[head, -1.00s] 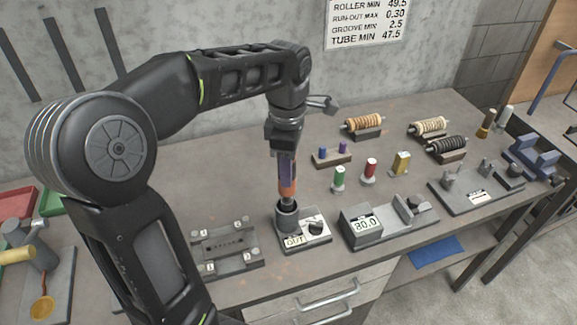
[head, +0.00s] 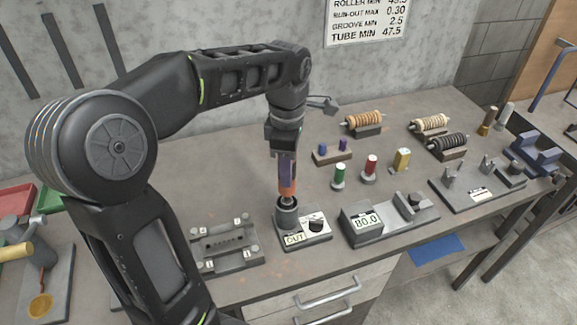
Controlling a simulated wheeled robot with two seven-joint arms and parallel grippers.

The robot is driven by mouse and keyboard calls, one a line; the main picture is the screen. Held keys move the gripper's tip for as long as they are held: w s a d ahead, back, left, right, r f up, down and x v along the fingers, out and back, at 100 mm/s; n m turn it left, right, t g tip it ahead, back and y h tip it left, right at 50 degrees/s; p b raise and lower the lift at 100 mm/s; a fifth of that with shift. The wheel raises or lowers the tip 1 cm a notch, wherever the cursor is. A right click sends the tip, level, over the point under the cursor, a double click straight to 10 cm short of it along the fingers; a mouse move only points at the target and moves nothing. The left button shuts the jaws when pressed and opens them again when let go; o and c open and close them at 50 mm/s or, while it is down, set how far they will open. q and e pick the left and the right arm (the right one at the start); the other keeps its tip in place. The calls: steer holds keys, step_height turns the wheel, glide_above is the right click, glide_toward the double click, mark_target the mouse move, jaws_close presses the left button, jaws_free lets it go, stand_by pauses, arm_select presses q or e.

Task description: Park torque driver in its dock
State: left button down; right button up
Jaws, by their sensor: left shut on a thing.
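The torque driver (head: 287,172) has a purple upper body and an orange collar, with a dark and metal lower end. My left gripper (head: 284,150) is shut on its top and holds it upright. Below it, a grey cup-shaped dock (head: 287,214) stands on a base plate with a small label and a black knob. The driver's lower end is at the cup's mouth; its very tip is hidden by the rim, and I cannot tell how deep it sits. My right gripper is not in view.
A grey fixture plate (head: 228,258) lies left of the dock. A block gauge reading 80.0 (head: 367,222) stands close on its right. Green (head: 339,177), red (head: 369,170) and yellow (head: 401,161) pieces stand behind. Wound rollers (head: 364,120) lie farther back. The drawer edge is in front.

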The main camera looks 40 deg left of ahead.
arm_select(q)
steer(key=shift+f+b, duration=2.3)
steer(key=shift+f, duration=0.7)
stand_by(2.3)
steer(key=c, duration=0.8)
jaws_free()
steer(key=shift+r, duration=0.45)
step_height(320, 180, up, 4)
steer(key=shift+f, duration=0.1)
steer(key=shift+r+p, duration=0.65)
steer(key=shift+r, duration=0.95)
steer(key=shift+f, duration=0.1)
